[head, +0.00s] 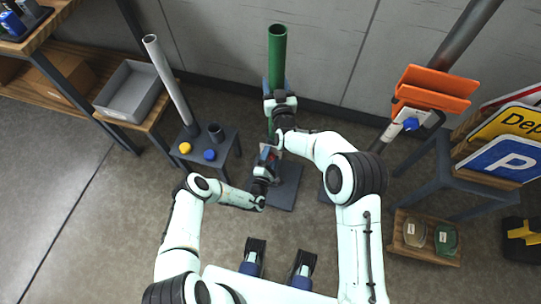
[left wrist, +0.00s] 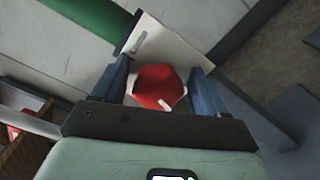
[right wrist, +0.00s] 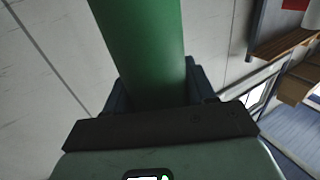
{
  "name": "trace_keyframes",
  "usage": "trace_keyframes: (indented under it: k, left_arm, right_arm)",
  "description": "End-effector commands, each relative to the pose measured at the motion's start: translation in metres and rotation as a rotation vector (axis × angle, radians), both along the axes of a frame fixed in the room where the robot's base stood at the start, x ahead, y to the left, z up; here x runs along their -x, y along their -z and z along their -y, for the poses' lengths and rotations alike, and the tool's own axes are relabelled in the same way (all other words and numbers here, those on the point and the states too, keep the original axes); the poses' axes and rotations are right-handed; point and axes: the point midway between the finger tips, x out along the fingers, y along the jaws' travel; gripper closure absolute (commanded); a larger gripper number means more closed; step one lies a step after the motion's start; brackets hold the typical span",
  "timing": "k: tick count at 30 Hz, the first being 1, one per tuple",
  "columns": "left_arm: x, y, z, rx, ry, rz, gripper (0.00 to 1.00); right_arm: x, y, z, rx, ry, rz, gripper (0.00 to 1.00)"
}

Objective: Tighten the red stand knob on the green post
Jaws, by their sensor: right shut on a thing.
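The green post (head: 277,52) stands upright near the wall, on a dark base plate (head: 284,190). My right gripper (head: 278,92) is shut on the post partway up; the post also fills the space between its fingers in the right wrist view (right wrist: 145,50). The red knob (left wrist: 158,86) shows in the left wrist view in front of a pale plate (left wrist: 168,45). My left gripper (left wrist: 160,88) has one finger on each side of the knob, low on the post. I cannot tell whether the fingers touch it. In the head view the knob is mostly hidden by my left gripper.
A grey pole (head: 170,80) stands on a small table (head: 222,160) with a yellow knob (head: 185,147) and a blue knob (head: 210,155). A grey bin (head: 130,92) is at left. An orange bracket (head: 433,90) and road signs (head: 505,155) are at right.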

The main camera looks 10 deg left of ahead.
Motion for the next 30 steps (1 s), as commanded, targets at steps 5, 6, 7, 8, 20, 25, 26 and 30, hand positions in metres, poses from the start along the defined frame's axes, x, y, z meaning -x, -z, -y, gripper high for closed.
trace_keyframes:
  k: [5, 6, 7, 8, 20, 25, 26, 30]
  left_arm:
    - [-0.001, -0.001, 0.0, 0.001, 0.0, 0.001, 0.24]
    - [-0.001, -0.001, 0.0, 0.001, 0.0, 0.001, 0.24]
    - [-0.001, -0.001, 0.0, 0.001, -0.001, 0.002, 0.24]
    - [0.0, -0.001, 0.0, 0.001, -0.001, 0.002, 0.24]
    - [0.06, 0.001, -0.003, 0.003, -0.001, -0.004, 0.24]
    - [0.093, 0.0, -0.004, 0.002, 0.0, -0.002, 0.24]
    - [0.098, 0.0, -0.004, 0.003, -0.001, -0.003, 0.24]
    - [0.114, 0.0, -0.004, 0.001, -0.001, 0.0, 0.24]
  right_arm:
    - [0.0, 0.0, 0.0, 0.0, 0.0, 0.0, 1.0]
    - [0.0, 0.0, 0.0, 0.0, 0.0, 0.0, 1.0]
    - [0.0, 0.0, 0.0, 0.0, 0.0, 0.0, 1.0]
    - [0.0, 0.0, 0.0, 0.0, 0.0, 0.0, 1.0]
    - [0.0, 0.0, 0.0, 0.0, 0.0, 0.0, 1.0]
    - [0.0, -0.001, 0.0, 0.0, 0.0, 0.0, 1.0]
    - [0.0, -0.001, 0.0, 0.0, 0.0, 0.0, 1.0]
    - [0.0, -0.001, 0.0, 0.0, 0.0, 0.0, 1.0]
